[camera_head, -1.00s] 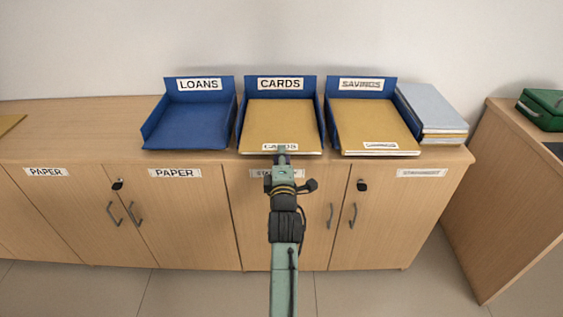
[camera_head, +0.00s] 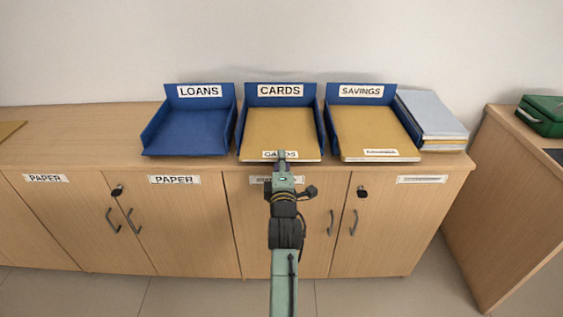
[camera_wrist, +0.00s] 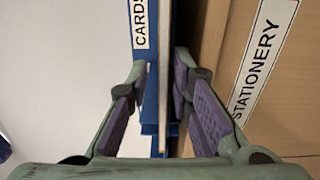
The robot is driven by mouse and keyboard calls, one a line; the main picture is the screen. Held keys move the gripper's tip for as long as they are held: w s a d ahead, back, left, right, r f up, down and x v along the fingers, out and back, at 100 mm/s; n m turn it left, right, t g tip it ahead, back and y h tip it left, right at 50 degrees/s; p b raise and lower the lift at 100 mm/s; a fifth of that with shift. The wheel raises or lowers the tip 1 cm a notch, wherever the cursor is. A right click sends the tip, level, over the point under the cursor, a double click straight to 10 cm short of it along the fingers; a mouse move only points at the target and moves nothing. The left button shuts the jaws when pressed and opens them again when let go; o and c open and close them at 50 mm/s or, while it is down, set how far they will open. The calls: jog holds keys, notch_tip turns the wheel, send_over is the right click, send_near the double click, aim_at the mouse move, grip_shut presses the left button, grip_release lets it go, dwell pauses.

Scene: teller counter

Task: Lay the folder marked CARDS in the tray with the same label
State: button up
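The tan folder marked CARDS (camera_head: 282,130) lies flat in the blue tray labelled CARDS (camera_head: 320,135), its labelled front edge over the tray's open front. My gripper (camera_head: 282,154) is at that front edge and covers part of the folder's label. In the wrist view my gripper (camera_wrist: 161,88) is open, with one finger on each side of the folder's thin edge (camera_wrist: 163,75) and gaps showing between pads and edge. The tray's CARDS label (camera_wrist: 140,22) shows beyond.
The blue LOANS tray (camera_head: 147,135) on the left is empty. The SAVINGS tray (camera_head: 388,95) on the right holds a tan folder (camera_head: 372,128). Cabinet doors (camera_head: 185,220) are below; a green box (camera_head: 543,112) is far right.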

jog(key=shift+o, duration=0.8)
